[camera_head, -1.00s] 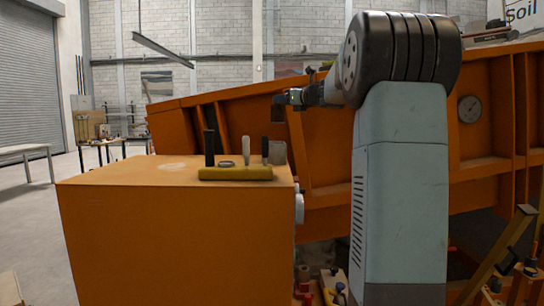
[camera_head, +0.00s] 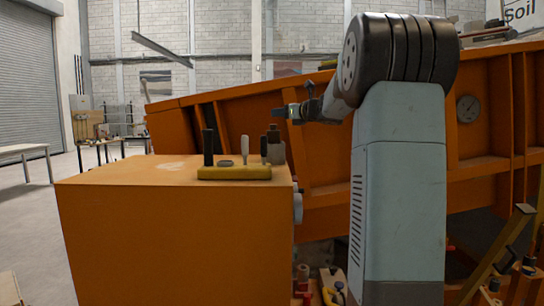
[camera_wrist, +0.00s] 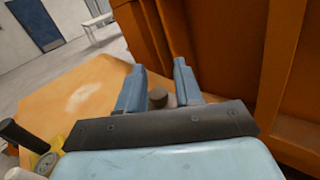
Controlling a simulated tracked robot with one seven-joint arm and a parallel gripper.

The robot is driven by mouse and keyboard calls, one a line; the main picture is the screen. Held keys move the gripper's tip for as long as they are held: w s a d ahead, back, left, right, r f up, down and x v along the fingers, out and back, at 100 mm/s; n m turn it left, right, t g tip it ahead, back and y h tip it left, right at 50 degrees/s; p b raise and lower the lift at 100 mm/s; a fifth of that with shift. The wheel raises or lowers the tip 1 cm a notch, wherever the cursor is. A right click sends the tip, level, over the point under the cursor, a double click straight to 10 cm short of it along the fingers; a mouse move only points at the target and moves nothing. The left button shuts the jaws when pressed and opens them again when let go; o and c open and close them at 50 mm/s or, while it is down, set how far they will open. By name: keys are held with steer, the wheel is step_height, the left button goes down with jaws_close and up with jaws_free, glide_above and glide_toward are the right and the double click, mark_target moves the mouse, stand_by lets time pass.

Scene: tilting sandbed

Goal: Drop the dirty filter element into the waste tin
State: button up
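My gripper (camera_head: 285,111) is above the right end of the orange cabinet top in the head view. In the wrist view its two blue fingers (camera_wrist: 159,68) are apart, with a gap between them. A dark, short cylinder (camera_wrist: 158,97) shows beyond the gap, apart from the fingers; it looks like the filter element. In the head view a dark piece (camera_head: 273,131), likely the same element, stands up from a grey container (camera_head: 276,154), likely the waste tin, at the cabinet's right edge. I cannot tell how deep it sits. My wrist hides part of this in the wrist view.
A yellow holder (camera_head: 234,173) with upright black and grey handles stands on the orange cabinet (camera_head: 175,235), just left of the container. The tilted orange sandbed (camera_head: 330,150) rises behind. The cabinet top's left part is clear.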

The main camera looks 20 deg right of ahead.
steer(key=o, duration=0.3)
steer(key=v, duration=1.3)
steer(key=shift+s, duration=0.4)
steer(key=shift+d+f, duration=0.1)
steer(key=shift+d, duration=0.1)
